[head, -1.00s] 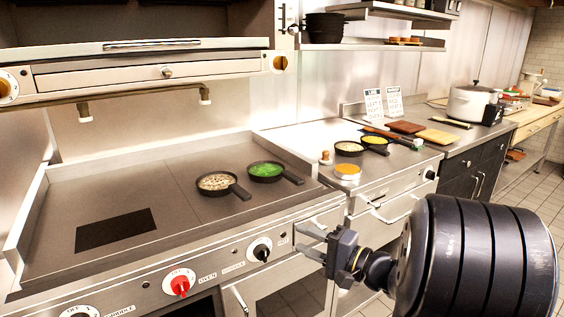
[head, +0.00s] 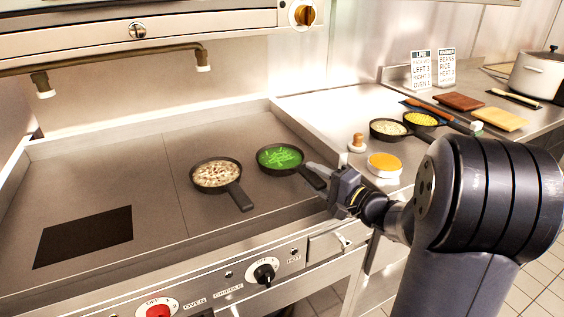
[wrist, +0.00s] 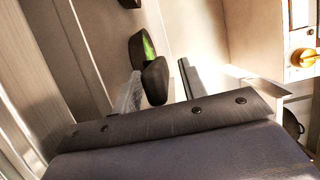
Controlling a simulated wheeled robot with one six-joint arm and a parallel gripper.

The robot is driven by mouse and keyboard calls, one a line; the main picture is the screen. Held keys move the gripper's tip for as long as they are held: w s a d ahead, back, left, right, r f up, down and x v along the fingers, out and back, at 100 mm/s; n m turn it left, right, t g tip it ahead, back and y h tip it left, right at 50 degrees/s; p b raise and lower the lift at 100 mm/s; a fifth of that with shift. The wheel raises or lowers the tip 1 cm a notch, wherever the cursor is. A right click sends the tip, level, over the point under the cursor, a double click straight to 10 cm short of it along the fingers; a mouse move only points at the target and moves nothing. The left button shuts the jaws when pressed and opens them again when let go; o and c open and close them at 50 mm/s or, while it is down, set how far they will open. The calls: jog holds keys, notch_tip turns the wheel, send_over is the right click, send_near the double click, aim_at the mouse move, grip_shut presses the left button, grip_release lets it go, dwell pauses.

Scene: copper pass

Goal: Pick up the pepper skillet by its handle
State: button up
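The pepper skillet (head: 281,158) is a small black pan filled with green pieces, flat on the right part of the steel griddle top. Its handle (head: 312,179) points toward the lower right, to my gripper. My gripper (head: 319,170) is at the handle's end in the head view, partly hiding it. In the wrist view my gripper (wrist: 161,88) is open, with one finger on each side of the dark handle (wrist: 155,80). Gaps show beside the handle, so it is not clamped. The green contents (wrist: 148,47) show just beyond it.
A skillet of pale chopped food (head: 217,175) sits left of the pepper skillet, its handle (head: 241,197) pointing to the front. An orange-topped round container (head: 384,165) and two more skillets stand on the right counter. The griddle's left part (head: 95,190) is free of pans.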

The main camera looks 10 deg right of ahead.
jog(key=shift+x, duration=0.75)
jog(key=shift+c, duration=0.2)
grip_shut()
dwell(0.6)
jog(key=shift+r, duration=0.1)
